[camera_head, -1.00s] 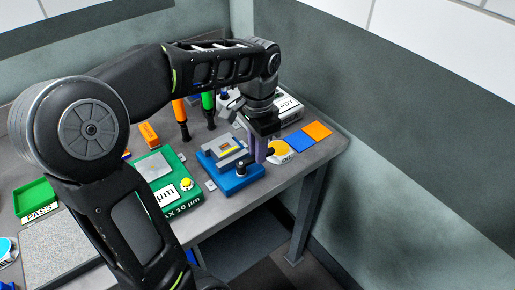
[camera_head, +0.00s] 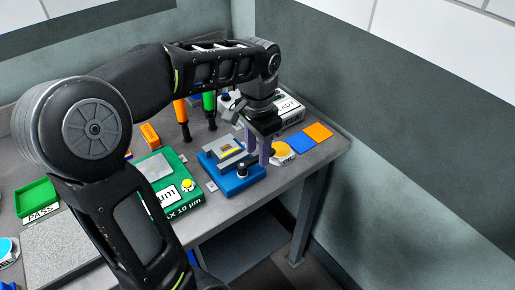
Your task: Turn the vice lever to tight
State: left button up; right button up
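The blue vice (camera_head: 236,186) stands near the front edge of the grey bench, with grey jaws and a small yellow-topped piece between them. A dark round knob (camera_head: 242,171) sits on its front part. The vice lever cannot be made out clearly; my gripper covers the vice's right side. My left gripper (camera_head: 258,157) points down at the right side of the vice, its purple fingers apart. I cannot tell whether they touch the vice. My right gripper is out of view.
A green gauge box (camera_head: 182,206) lies left of the vice. Orange and green screwdrivers (camera_head: 209,103) stand behind it. A yellow disc (camera_head: 281,150), a blue square (camera_head: 299,142) and an orange square (camera_head: 318,132) lie to the right. A green tray (camera_head: 37,195) is far left.

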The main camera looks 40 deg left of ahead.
pick_arm(q)
jog(key=shift+r, duration=0.55)
notch_tip(320, 180, up, 6)
jog(key=shift+f+p, duration=0.1)
jog(key=shift+p, duration=0.5)
jog(key=shift+r, duration=0.5)
jog(key=shift+f, duration=0.1)
